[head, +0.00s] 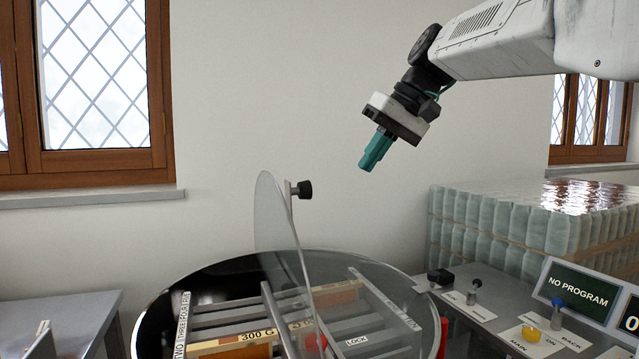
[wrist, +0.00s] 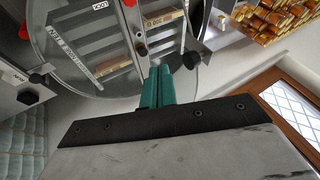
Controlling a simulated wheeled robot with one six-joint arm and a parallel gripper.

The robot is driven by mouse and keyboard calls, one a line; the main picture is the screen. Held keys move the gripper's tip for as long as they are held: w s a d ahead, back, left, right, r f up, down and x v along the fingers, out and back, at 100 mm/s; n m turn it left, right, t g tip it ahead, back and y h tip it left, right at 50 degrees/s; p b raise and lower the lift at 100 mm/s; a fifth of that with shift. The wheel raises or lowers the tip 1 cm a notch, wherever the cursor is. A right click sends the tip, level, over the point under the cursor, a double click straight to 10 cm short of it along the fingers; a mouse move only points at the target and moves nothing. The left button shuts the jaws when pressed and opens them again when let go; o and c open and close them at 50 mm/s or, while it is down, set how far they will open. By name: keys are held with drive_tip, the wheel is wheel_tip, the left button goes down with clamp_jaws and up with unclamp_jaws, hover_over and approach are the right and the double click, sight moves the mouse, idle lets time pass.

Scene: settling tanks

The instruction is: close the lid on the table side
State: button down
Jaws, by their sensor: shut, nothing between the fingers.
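A round tank (head: 150,325) with a clear two-part lid stands at the bottom centre of the head view. The lid half on the table side (head: 272,215) stands up nearly vertical from the middle, with a black knob (head: 304,189) on its right face. The left part of the tank is uncovered, and frames show inside. The right lid half (head: 385,290) appears to lie flat. My gripper (head: 372,158) is shut and empty, above and right of the knob, apart from it. In the wrist view my gripper (wrist: 158,75) points toward the tank, with a black knob (wrist: 192,60) beside its tips.
A grey table (head: 65,315) stands at the left. A control panel with a "NO PROGRAM" screen (head: 580,289) is at the lower right. Wrapped pale jars (head: 500,225) are stacked behind it. Amber jars (wrist: 270,18) show in the wrist view. Space above the tank's left part is clear.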

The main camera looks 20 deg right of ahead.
drive_tip(key=w+a+f, duration=0.5)
drive_tip(key=w+a, duration=0.1)
drive_tip(key=a, duration=0.1)
drive_tip(key=shift+w+f+t, duration=0.2)
drive_tip(key=shift+w+t, duration=0.1)
idle(0.3)
